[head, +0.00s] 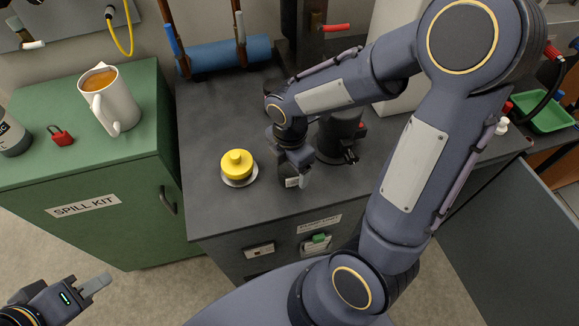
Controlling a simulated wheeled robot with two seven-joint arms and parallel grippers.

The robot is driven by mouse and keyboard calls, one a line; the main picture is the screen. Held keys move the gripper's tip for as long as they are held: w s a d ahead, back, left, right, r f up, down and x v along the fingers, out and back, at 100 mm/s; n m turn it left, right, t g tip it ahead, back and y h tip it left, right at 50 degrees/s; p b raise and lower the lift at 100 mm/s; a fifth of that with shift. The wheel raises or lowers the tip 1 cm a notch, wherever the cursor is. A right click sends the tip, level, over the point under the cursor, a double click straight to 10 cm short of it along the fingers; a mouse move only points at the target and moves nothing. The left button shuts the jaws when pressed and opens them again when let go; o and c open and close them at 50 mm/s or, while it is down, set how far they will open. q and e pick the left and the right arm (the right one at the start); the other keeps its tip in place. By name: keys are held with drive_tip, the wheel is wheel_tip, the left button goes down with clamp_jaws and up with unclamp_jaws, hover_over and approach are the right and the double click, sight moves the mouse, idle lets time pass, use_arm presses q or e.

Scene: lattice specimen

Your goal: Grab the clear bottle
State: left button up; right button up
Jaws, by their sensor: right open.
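I cannot make out a clear bottle in the head view; my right arm covers much of the bench. My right gripper (298,179) is open and points down over the dark bench top (213,120), to the right of a yellow knobbed object. I see nothing held in it. My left gripper (94,287) is low at the left, over the floor in front of the green cabinet.
The yellow object (237,166) sits on a small pale dish. A black device (341,136) stands just behind my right gripper. The green cabinet (135,185) holds a mug (115,104), a red padlock (61,136) and a grey labelled container (11,136). A green tray (545,112) is far right.

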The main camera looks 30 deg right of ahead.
drive_tip(key=shift+f, duration=0.3)
drive_tip(key=c, duration=1.1)
drive_tip(key=shift+o, duration=0.2)
